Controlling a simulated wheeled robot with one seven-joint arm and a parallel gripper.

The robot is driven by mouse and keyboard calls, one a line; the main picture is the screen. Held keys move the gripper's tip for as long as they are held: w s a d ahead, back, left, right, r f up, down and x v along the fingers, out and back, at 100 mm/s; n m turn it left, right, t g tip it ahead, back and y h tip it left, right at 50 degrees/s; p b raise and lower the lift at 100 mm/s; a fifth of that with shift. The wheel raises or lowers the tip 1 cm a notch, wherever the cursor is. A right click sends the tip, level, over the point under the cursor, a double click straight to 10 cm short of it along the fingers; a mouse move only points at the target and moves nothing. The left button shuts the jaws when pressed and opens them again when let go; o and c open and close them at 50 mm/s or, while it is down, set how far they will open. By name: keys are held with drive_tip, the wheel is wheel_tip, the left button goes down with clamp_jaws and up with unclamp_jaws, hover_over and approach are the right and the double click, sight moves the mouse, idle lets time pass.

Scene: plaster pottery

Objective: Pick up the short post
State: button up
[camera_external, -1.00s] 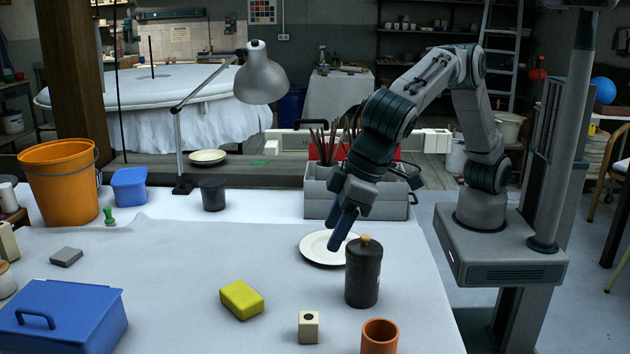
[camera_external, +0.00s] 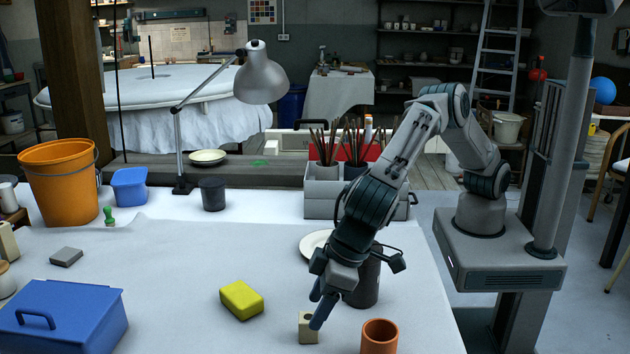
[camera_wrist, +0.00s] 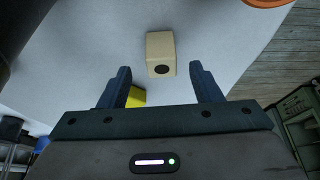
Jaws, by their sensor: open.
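The short post is a small cream block (camera_external: 306,331) with a dark round hole, standing near the front of the white-covered table. It also shows in the wrist view (camera_wrist: 160,50), ahead of the fingertips and roughly centred between them. My gripper (camera_external: 319,307) is above and slightly right of the post in the external view, and one finger covers part of it. In the wrist view my gripper (camera_wrist: 161,78) has its two blue fingers apart with nothing between them. I cannot tell whether a finger touches the post.
An orange clay cup (camera_external: 379,337) stands close right of the post. A dark lidded jar (camera_external: 369,283) stands behind, partly hidden by my arm. A yellow sponge (camera_external: 241,300) lies to the left, and a blue box (camera_external: 70,318) farther left. The cloth between them is clear.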

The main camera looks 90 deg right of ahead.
sight(309, 318)
drive_tip(key=x, duration=0.4)
drive_tip(key=shift+w+a, duration=0.15)
drive_tip(key=c, duration=1.1)
drive_tip(key=shift+r, duration=0.2)
